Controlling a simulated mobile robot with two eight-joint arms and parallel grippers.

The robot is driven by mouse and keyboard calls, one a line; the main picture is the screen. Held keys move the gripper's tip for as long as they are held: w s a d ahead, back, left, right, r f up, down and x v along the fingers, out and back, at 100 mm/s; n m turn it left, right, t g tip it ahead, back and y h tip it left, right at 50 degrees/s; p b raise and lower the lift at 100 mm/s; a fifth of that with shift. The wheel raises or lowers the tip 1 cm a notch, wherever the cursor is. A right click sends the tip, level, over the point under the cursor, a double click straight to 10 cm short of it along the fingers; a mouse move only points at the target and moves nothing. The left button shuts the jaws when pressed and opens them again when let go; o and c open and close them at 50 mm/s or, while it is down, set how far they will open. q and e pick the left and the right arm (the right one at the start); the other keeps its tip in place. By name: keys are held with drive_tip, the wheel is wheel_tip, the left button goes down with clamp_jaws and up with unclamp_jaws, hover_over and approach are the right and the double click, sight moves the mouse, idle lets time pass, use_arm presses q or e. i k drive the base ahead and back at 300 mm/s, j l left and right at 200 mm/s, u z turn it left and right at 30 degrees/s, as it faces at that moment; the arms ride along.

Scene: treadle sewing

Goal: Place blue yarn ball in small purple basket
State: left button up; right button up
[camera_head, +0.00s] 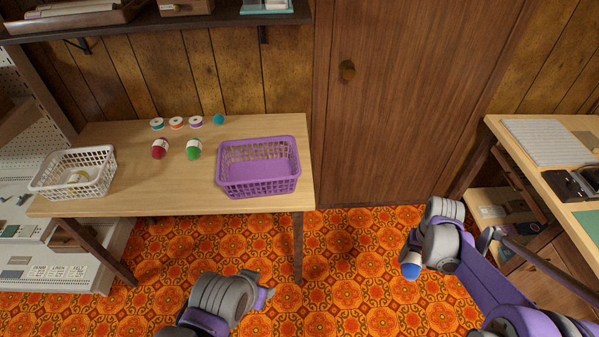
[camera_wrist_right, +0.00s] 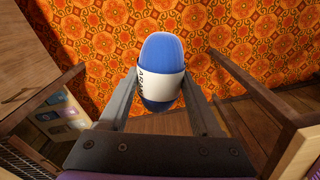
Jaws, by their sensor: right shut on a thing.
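The blue yarn ball (camera_head: 411,271) with a white label band is held by my right gripper (camera_head: 411,260), above the orange floor at the right. In the right wrist view the blue yarn ball (camera_wrist_right: 161,75) sits between the two fingers of my right gripper (camera_wrist_right: 162,92). The purple basket (camera_head: 259,186) stands empty on the light wooden table, near its right end, left of and beyond my right gripper. My left gripper (camera_head: 262,297) is low in front of the table, and its fingers are too small and turned to read.
On the wooden table (camera_head: 130,207) stand a white basket (camera_head: 72,187) with something in it, a red yarn ball (camera_head: 160,149), a green yarn ball (camera_head: 193,149), several thread spools (camera_head: 176,123) and a small teal ball (camera_head: 218,119). Another table (camera_head: 545,177) is at the right.

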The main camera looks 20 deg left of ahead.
sight(260, 169)
drive_tip(key=k+j, duration=0.1)
drive_tip(key=j, duration=0.8)
drive_tip(key=k+j, duration=0.1)
drive_tip(key=j, duration=0.85)
